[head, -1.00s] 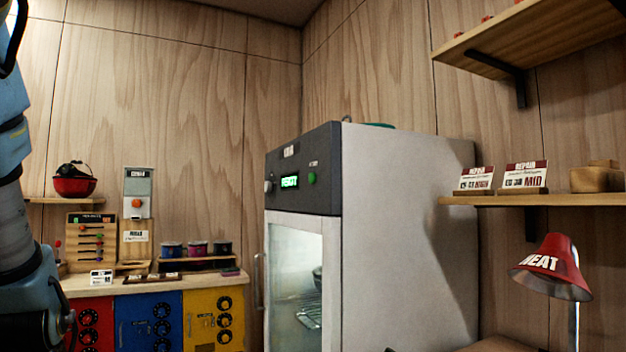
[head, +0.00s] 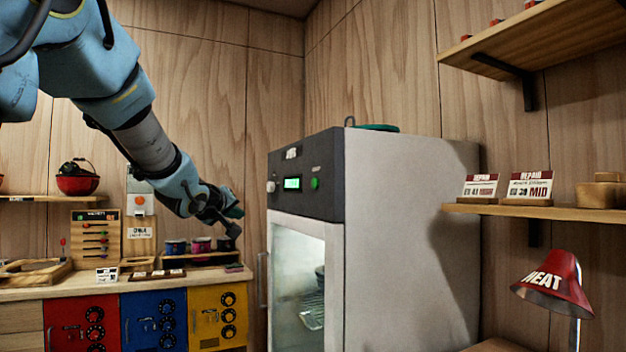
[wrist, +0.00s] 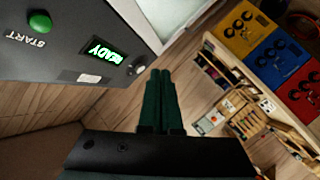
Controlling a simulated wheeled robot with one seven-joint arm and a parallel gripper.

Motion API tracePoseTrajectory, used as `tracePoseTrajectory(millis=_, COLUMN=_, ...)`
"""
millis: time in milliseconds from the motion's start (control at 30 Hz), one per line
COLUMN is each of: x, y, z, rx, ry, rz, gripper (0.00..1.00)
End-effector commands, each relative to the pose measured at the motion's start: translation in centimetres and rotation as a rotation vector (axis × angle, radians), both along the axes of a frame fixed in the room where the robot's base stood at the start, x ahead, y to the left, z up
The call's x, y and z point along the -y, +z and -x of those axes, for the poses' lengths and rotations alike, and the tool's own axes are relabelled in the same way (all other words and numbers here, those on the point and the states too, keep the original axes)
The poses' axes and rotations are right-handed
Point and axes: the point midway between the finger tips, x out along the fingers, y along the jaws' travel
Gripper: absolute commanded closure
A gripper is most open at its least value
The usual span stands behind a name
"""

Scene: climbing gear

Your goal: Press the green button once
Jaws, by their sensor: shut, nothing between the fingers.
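The green button (head: 315,183) is on the dark control panel (head: 300,203) of the tall white cabinet (head: 410,240), right of a small green-lit display (head: 292,184). In the wrist view the green button (wrist: 39,22) is at the upper left, beside the word START, and the display (wrist: 100,50) reads READY. My gripper (head: 236,226) is in front of the back counter, left of the panel and a little lower than the button, apart from both. In the wrist view its two dark green fingers (wrist: 162,100) lie side by side, closed, with nothing between them.
A pale knob (head: 271,186) sits left of the display. The cabinet's glass door (head: 298,280) is below the panel. A counter (head: 120,283) with red, blue and yellow fronts stands at the left. A red lamp (head: 556,285) and a shelf (head: 570,217) are at the right.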

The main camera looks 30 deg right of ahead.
Motion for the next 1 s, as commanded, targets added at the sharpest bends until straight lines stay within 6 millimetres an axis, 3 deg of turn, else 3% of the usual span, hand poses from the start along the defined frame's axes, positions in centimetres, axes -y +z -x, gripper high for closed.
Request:
tracePoseTrajectory(millis=33, x=1.9, y=2.1, z=0.6, rx=0.015, ry=-0.039, rz=0.047, gripper=1.00)
tracePoseTrajectory(millis=100, x=3.8, y=4.0, z=1.3, rx=0.024, ry=-0.081, rz=0.106, gripper=1.00)
tracePoseTrajectory(millis=300, x=6.4, y=7.0, z=2.6, rx=0.031, ry=-0.152, rz=0.193, gripper=1.00)
tracePoseTrajectory(millis=767, x=7.0, y=7.1, z=2.8, rx=0.030, ry=-0.160, rz=0.202, gripper=1.00)
tracePoseTrajectory(millis=1000, x=9.4, y=6.8, z=3.1, rx=0.030, ry=-0.161, rz=0.203, gripper=1.00)
